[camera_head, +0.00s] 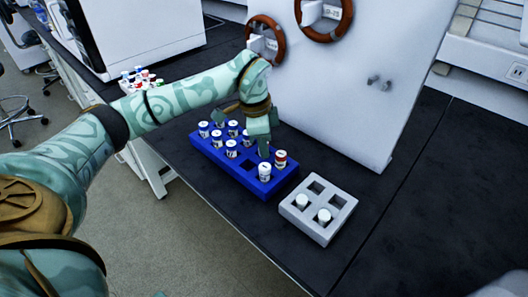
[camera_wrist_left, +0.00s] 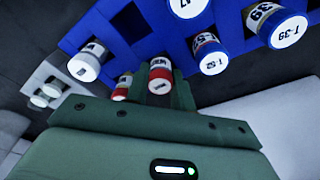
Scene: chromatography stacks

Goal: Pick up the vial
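The blue rack (camera_head: 222,165) stands on the dark bench with several white-capped vials, such as a front one (camera_head: 265,171), and a red-banded vial (camera_head: 281,158) near its right end. My left gripper (camera_head: 263,148) points down over the rack beside the red-banded vial. In the left wrist view, two red-banded vials (camera_wrist_left: 160,76) (camera_wrist_left: 122,86) show close to my gripper, with a green finger just beside the nearer one. My right gripper is out of view.
A grey rack (camera_head: 303,220) with two white-capped vials and empty slots stands just right of the blue rack. A white upright panel (camera_head: 345,90) with brown rings rises behind. More vials (camera_head: 140,80) stand farther back left. The bench at right is clear.

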